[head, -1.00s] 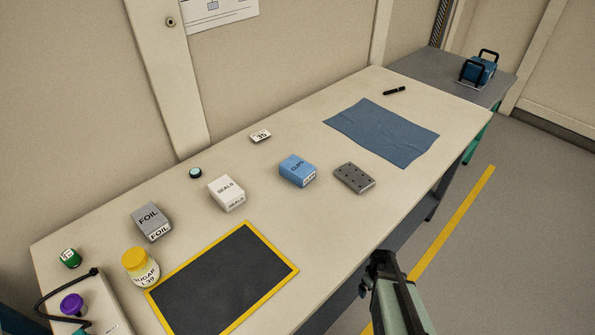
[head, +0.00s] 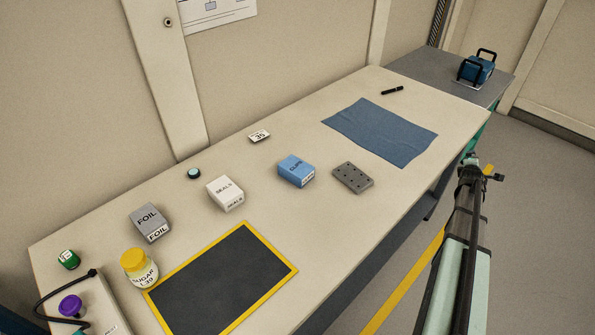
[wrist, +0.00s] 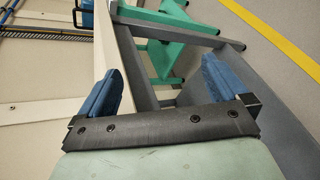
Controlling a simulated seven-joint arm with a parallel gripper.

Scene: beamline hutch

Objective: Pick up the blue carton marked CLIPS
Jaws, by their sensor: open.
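The blue carton marked CLIPS (head: 294,171) stands on the pale workbench (head: 330,225) in the head view, near its middle. It sits between the white SEALS carton and a grey perforated block, touching neither. My gripper (wrist: 161,64) shows in the wrist view as two blue fingers spread wide apart, with nothing between them. In the head view my arm is at the right, beyond the bench's front edge and well away from the carton. The carton is not in the wrist view.
Near the carton are the SEALS carton (head: 225,193), the perforated block (head: 353,177) and a blue cloth (head: 380,132). The FOIL carton (head: 150,222), yellow-lidded jar (head: 138,268) and yellow-edged black mat (head: 220,285) lie left. A side table (head: 435,77) stands at the back right.

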